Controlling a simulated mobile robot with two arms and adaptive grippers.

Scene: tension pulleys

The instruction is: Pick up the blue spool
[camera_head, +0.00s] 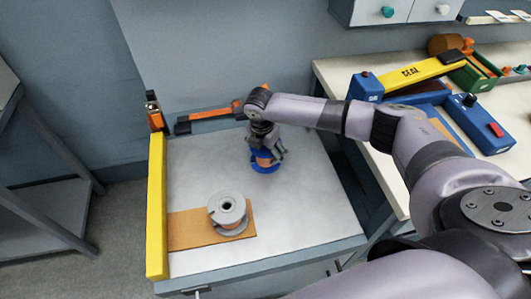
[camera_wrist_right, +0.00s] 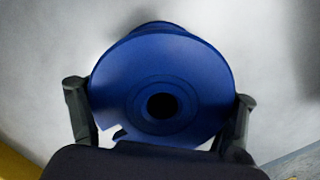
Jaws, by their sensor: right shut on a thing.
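The blue spool (camera_head: 264,168) stands toward the back of the white table top. It has a blue flange and an orange-brown winding, partly hidden by my right gripper. My right gripper (camera_head: 266,150) is over it from above, its fingers around the spool. In the right wrist view the blue spool (camera_wrist_right: 160,85) fills the middle, its round flange with a dark centre hole facing the camera. The right gripper's fingers (camera_wrist_right: 160,118) are at its left and right sides, shut on it. Whether the spool is clear of the table I cannot tell. My left gripper is not in view.
A grey spool (camera_head: 228,212) stands on a brown mat (camera_head: 185,231) at the table's front left. A yellow rail (camera_head: 157,205) runs along the left edge. An orange and black bar (camera_head: 210,115) lies at the back. A bench with blue machinery (camera_head: 430,90) is at the right.

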